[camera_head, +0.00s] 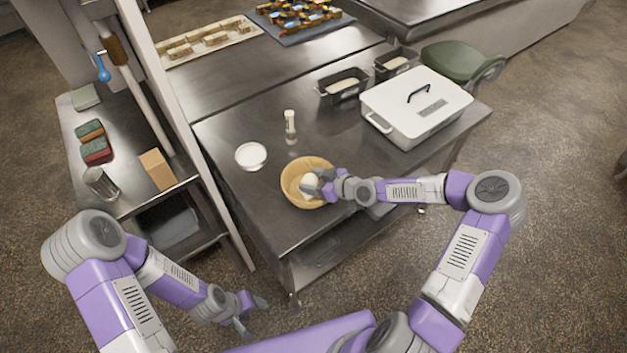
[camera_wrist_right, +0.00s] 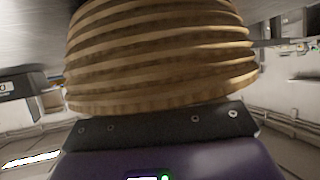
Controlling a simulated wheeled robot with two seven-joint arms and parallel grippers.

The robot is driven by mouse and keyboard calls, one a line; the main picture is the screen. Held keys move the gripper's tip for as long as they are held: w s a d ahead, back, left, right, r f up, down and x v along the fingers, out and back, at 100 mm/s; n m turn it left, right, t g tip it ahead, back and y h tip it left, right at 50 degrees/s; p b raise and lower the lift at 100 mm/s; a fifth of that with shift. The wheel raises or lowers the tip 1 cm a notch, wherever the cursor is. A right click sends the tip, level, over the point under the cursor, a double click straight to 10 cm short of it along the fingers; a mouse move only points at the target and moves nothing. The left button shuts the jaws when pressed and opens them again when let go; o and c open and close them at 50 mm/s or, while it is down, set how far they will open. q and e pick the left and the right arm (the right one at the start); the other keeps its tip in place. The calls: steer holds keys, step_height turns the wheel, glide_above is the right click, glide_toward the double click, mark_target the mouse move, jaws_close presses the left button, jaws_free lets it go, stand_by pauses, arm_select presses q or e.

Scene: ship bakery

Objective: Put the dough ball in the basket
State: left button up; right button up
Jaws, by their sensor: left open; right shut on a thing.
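The round tan basket (camera_head: 289,191) stands on the steel table near its front edge. The pale dough ball (camera_head: 311,181) shows within the basket's rim in the head view. My right gripper (camera_head: 314,187) reaches in over the basket's right side and is shut on the dough ball; its fingers partly hide the ball. In the right wrist view the basket's ribbed outer wall (camera_wrist_right: 160,55) fills the middle, close to the camera, and the fingertips and ball are hidden. My left gripper (camera_head: 252,315) is open and empty, low in front of the table.
A white bowl (camera_head: 251,155) and a small white-capped shaker (camera_head: 290,127) stand behind the basket. A large white lidded box (camera_head: 417,108) and dark loaf tins (camera_head: 343,86) stand further back right. A post (camera_head: 185,130) rises at the table's left.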

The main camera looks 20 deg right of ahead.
steer(key=shift+s+f+b, duration=0.1)
steer(key=shift+f+b, duration=0.2)
steer(key=shift+f, duration=0.1)
steer(key=o, duration=1.1)
steer(key=shift+s+f, duration=0.15)
steer(key=shift+r+p, duration=0.3)
steer(key=shift+p, duration=0.1)
steer(key=shift+r+p, duration=0.5)
steer(key=p+v, duration=0.1)
steer(key=v, duration=1)
steer(key=shift+d+r+p, duration=0.2)
steer(key=shift+d+p, duration=0.15)
steer(key=shift+p, duration=0.05)
steer(key=shift+s, duration=0.15)
